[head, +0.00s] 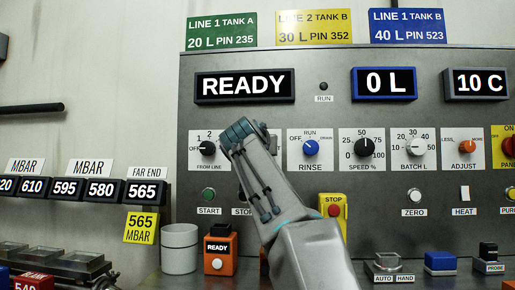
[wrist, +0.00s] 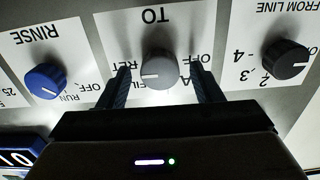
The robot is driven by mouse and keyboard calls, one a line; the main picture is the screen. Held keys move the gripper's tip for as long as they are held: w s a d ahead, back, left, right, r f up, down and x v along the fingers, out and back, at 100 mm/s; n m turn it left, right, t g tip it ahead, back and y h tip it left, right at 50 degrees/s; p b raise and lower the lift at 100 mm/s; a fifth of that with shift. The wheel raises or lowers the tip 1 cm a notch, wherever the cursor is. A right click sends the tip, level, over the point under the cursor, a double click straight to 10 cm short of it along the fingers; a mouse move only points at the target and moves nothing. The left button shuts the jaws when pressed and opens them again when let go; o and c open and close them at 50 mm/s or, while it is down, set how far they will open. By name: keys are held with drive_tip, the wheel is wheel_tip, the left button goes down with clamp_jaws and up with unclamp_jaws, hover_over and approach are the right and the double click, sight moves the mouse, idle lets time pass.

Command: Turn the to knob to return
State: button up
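The TO knob (wrist: 158,70) is a round grey knob on a white plate marked TO, seen upside down in the wrist view. My gripper (wrist: 161,84) is open, with one finger on each side of the knob and a visible gap to each. Whether the fingertips reach along the knob's sides is hard to tell. In the head view my gripper (head: 243,130) covers the TO knob.
The black FROM LINE knob (wrist: 285,59) and blue RINSE knob (wrist: 45,80) flank the TO knob closely. The READY display (head: 245,86) is above. A yellow STOP box (head: 333,210), an orange READY box (head: 220,255) and a grey cup (head: 180,248) are below.

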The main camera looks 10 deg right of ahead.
drive_tip(key=shift+s, duration=0.1)
drive_tip(key=b+v, duration=0.2)
drive_tip(key=v, duration=1.1)
drive_tip(key=shift+s, duration=0.3)
drive_tip(key=shift+a+r, duration=0.1)
drive_tip(key=shift+a, duration=0.05)
